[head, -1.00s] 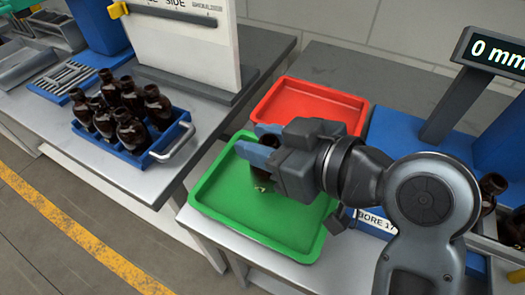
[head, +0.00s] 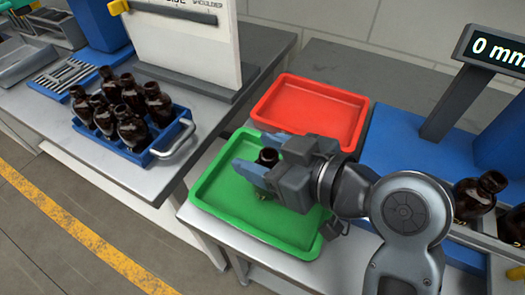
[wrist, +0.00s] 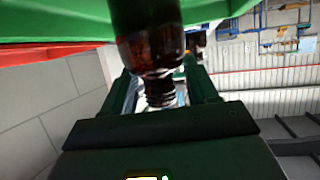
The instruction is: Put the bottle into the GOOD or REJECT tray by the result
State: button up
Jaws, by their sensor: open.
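A dark amber bottle (head: 267,157) stands upright in the green tray (head: 222,214), near its middle. My gripper (head: 254,153) is open, with one blue finger on each side of the bottle's upper part. In the wrist view the bottle (wrist: 150,45) shows upside down between the spread fingers, with a gap visible beside its neck. Whether a finger touches it I cannot tell. The red tray (head: 312,108) behind the green one is empty. A display (head: 495,52) at the upper right reads 0 mm.
A blue rack (head: 160,152) with several amber bottles stands on the left table. More amber bottles (head: 475,195) stand at the right, beyond my arm. A white panel (head: 185,45) stands behind the rack. A gap separates the two tables.

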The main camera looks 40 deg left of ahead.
jog(key=shift+r, duration=0.2)
jog(key=v, duration=1.2)
jog(key=shift+b, duration=0.45)
jog(key=shift+f, duration=0.1)
